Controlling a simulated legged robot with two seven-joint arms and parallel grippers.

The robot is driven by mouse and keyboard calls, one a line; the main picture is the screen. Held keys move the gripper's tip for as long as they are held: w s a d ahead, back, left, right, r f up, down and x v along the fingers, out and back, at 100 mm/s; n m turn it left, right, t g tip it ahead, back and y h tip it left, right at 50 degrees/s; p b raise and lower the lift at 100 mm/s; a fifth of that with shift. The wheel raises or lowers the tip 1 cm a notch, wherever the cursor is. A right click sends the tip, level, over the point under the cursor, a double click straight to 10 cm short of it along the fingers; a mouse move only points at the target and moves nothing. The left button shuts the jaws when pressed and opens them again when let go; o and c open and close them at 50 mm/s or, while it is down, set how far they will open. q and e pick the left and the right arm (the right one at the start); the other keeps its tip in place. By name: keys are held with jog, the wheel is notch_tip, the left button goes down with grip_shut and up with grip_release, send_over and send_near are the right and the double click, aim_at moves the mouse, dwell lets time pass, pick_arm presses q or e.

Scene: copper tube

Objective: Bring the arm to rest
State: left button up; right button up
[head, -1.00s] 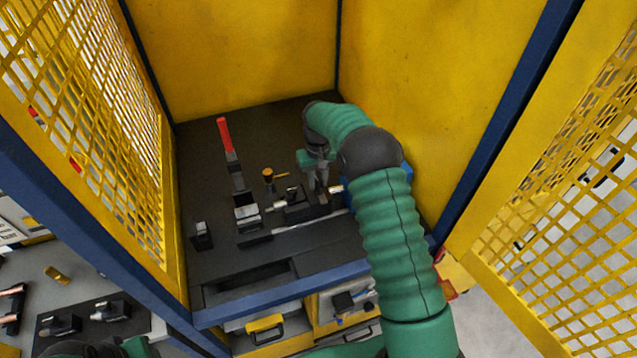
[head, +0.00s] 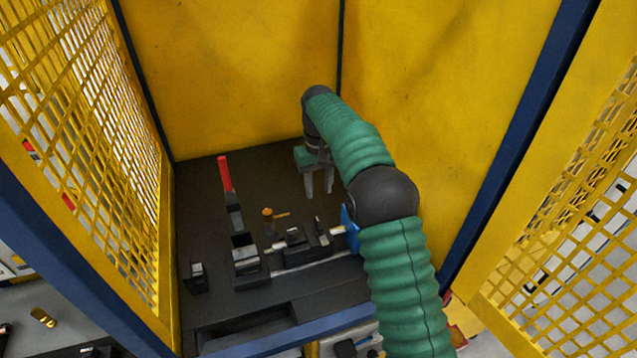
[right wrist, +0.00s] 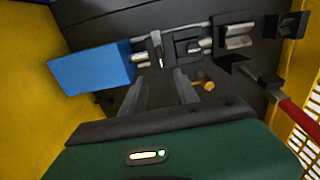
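My right gripper (head: 319,190) is above the dark bench inside the yellow booth, behind the fixture row. Its two fingers point down, stand apart and hold nothing. In the right wrist view the open fingers (right wrist: 160,90) show with the clamping fixture (right wrist: 190,45) beyond them. The fixture (head: 293,240) sits on the bench with a metal rod along its front. A short tube end shows by the blue block (head: 350,228), partly hidden by my right arm. My left gripper is not in view.
A red-handled lever (head: 225,175) stands at the left of the fixture. An orange-topped knob (head: 268,213) is behind it. Yellow walls (head: 230,80) and mesh panels (head: 90,130) close in the bench. The back left of the bench is clear.

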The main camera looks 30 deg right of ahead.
notch_tip(320, 180, up, 3)
jog(key=shift+f, duration=0.2)
jog(key=shift+f, duration=0.1)
jog(key=s+a+f+n+t+b, duration=0.1)
jog(key=s+a+f+n+b, duration=0.15)
jog(key=s+a+f, duration=0.75)
jog(key=s+a+f+b, duration=0.1)
jog(key=s+a+f, duration=0.2)
jog(key=s, duration=0.4)
jog(key=s+a+f+t+b, duration=0.1)
jog(key=s+a+f, duration=0.2)
jog(key=s, duration=0.4)
jog(key=shift+a+f+t+b, duration=0.25)
jog(key=shift+f+t+b, duration=0.1)
jog(key=shift+f, duration=0.25)
jog(key=shift+s+a, duration=0.15)
jog(key=shift+a, duration=0.05)
jog(key=shift+d, duration=0.1)
